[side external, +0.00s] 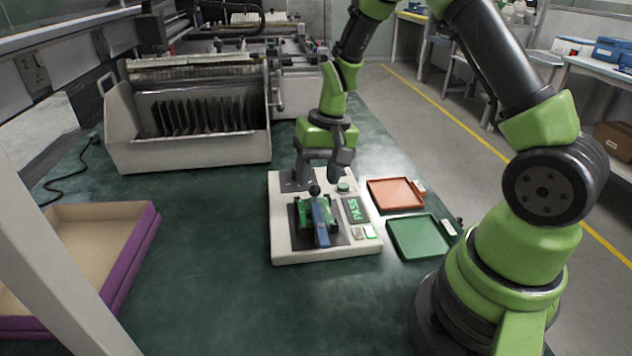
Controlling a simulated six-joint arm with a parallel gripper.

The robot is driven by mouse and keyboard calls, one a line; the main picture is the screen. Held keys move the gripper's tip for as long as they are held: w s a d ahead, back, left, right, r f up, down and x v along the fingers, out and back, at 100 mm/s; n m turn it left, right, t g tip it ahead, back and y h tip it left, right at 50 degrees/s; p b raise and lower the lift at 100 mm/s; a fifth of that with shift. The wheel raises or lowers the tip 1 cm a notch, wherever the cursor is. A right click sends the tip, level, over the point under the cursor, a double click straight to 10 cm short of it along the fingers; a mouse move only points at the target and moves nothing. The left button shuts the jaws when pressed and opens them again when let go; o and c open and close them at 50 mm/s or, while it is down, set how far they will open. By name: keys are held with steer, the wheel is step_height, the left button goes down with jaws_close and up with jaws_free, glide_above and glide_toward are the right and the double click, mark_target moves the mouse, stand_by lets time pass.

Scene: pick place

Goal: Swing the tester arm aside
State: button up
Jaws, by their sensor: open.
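The tester (283,244) is a pale box on the green bench, with a black plate on top. Its blue tester arm (320,222) lies across a green circuit board (304,216), with a black ball knob (314,190) at the far end. A green display (356,209) on the tester appears to read PASS, though it is seen at an angle. My gripper (321,175) is open and points down over the back of the tester, close behind the knob. I cannot tell whether it touches the knob. The board is partly hidden by the blue arm.
A red tray (396,193) and a green tray (418,237) lie empty right of the tester. A rack of dark boards (190,150) stands behind left. A purple-edged box (135,250) is at the left. The bench left of the tester is clear.

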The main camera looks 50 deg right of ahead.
mark_target(317, 202)
steer(key=shift+w+a+f, duration=0.1)
steer(key=shift+f, duration=0.5)
steer(key=shift+w+a+f, duration=0.1)
steer(key=shift+f, duration=0.45)
jaws_close()
